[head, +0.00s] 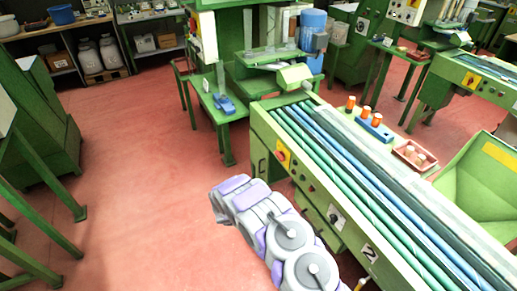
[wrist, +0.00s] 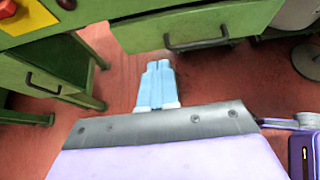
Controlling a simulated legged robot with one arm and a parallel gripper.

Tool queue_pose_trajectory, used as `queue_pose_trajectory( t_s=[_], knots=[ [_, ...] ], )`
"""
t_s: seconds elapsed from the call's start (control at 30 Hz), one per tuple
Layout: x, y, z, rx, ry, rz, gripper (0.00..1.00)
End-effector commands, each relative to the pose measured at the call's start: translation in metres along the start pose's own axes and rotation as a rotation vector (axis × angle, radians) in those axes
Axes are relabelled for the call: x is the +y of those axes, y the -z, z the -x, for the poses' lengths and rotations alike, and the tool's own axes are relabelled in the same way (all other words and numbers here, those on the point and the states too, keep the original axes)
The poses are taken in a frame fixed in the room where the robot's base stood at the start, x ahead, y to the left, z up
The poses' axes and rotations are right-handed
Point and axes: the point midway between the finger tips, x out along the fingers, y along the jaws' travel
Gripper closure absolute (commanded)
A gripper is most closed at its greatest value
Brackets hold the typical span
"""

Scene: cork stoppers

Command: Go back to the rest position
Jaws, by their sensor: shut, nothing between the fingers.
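My gripper (wrist: 158,66) shows in the wrist view as two light blue fingers side by side, closed together with nothing between them. It points toward the red floor and a green cabinet with a handle (wrist: 195,44). In the head view my grey and purple arm is at the bottom centre, left of the green machine bench (head: 262,140). The fingers cannot be made out there.
Orange stoppers (head: 350,103) stand in a blue holder (head: 376,130) on the bench's far side, beside a reddish tray (head: 408,160) with stoppers. A green bin (head: 480,175) is at right. Green frames (head: 45,120) stand at left. The red floor (head: 130,190) between is clear.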

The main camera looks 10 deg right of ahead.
Motion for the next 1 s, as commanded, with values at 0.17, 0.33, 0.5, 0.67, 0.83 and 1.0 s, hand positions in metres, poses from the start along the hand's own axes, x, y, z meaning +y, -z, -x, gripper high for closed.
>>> queue_pose_trajectory(
  t_s=[0.17,0.33,0.5,0.67,0.83,1.0],
  knots=[
    [0.001,-0.002,0.003,-0.005,0.003,-0.005,1.0],
    [-0.006,-0.041,0.008,-0.017,0.047,-0.082,1.0],
    [-0.025,-0.107,0.02,-0.028,0.134,-0.234,1.0],
    [-0.053,-0.161,0.036,-0.028,0.221,-0.377,1.0],
    [-0.087,-0.208,0.06,-0.02,0.313,-0.531,1.0],
    [-0.124,-0.246,0.087,0.003,0.401,-0.685,1.0]
  ],
)
